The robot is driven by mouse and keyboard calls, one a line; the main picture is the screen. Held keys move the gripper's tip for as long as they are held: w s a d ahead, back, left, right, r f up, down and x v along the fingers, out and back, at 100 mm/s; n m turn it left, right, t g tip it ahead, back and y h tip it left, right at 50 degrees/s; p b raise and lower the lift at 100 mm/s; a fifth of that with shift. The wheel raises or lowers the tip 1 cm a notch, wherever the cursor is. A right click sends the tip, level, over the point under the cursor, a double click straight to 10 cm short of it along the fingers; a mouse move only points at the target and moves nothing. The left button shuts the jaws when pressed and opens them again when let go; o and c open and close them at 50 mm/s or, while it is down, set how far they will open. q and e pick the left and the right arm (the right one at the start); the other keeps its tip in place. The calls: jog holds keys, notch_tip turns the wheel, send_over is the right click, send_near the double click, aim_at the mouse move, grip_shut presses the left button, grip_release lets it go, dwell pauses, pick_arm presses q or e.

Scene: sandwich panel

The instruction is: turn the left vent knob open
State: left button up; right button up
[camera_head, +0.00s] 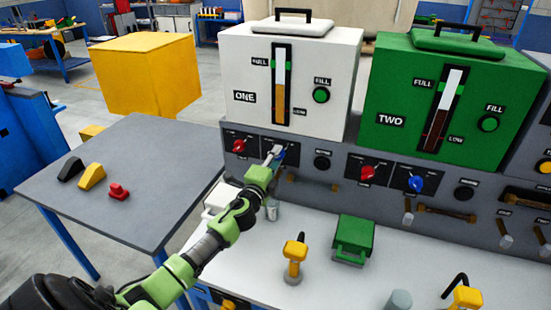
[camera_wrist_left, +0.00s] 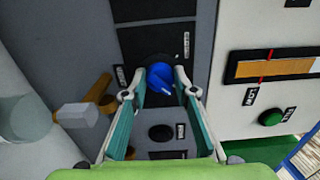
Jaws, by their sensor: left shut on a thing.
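The blue knob (camera_wrist_left: 160,76) is on the dark control plate below the white box marked ONE (camera_head: 287,80). Its pointer lies at a slant in the left wrist view, and its label is too small to read. My left gripper (camera_head: 273,158) reaches the plate and mostly covers this knob in the head view. In the left wrist view, the fingers of my left gripper (camera_wrist_left: 160,92) are on either side of the blue knob, shut on it. My right gripper is in neither view.
A red knob (camera_head: 239,146) sits left of the blue one, and a black round knob (camera_head: 322,162) to its right. The green box marked TWO (camera_head: 440,92) has its own red knob (camera_head: 367,173) and blue knob (camera_head: 416,184). A wooden-handled lever (camera_wrist_left: 95,108) is near my fingers.

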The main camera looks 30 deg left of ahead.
pick_arm(q)
jog(key=o, duration=1.1)
jog(key=v, duration=1.2)
jog(key=shift+f, duration=0.1)
